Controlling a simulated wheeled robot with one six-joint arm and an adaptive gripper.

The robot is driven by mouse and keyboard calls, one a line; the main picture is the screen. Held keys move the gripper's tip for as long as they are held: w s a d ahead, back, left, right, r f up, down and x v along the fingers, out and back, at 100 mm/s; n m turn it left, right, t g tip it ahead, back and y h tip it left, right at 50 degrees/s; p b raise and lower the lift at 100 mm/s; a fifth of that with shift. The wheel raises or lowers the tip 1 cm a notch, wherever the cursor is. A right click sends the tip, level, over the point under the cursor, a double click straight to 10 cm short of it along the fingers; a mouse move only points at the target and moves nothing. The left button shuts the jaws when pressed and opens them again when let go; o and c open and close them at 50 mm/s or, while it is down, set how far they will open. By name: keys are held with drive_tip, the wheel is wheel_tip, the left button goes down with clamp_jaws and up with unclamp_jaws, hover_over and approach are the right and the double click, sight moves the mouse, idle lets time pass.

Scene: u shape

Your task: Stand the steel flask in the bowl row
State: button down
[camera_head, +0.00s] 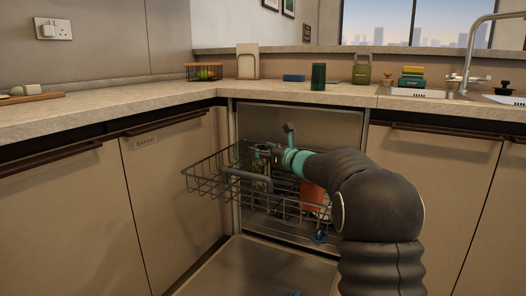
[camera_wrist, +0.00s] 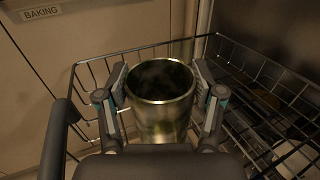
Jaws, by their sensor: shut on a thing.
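The steel flask (camera_wrist: 161,112) is a shiny, open-mouthed cylinder. In the wrist view I look down onto its dark mouth. My gripper (camera_wrist: 160,88) is shut on it, one finger on each side. In the head view my gripper (camera_head: 268,150) is over the pulled-out dishwasher rack, and the flask (camera_head: 261,168) hangs upright below it, partly behind wires. The rack (camera_head: 205,187) is dark wire; its wires also show around the flask in the wrist view (camera_wrist: 84,78). I cannot tell whether the flask's base touches the rack floor, nor which row is the bowl row.
An orange-red cup (camera_head: 311,195) stands in the rack to the right, partly behind my arm. The open dishwasher door (camera_head: 255,272) lies below. Pale dishes (camera_wrist: 292,155) show at the wrist view's lower right.

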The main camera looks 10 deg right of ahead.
drive_tip(key=shift+f, duration=0.1)
drive_tip(key=shift+c, duration=0.8)
unclamp_jaws()
drive_tip(key=shift+r, duration=0.35)
drive_tip(key=v, duration=1.2)
drive_tip(key=shift+f+b, duration=0.15)
drive_tip(key=shift+b, duration=0.25)
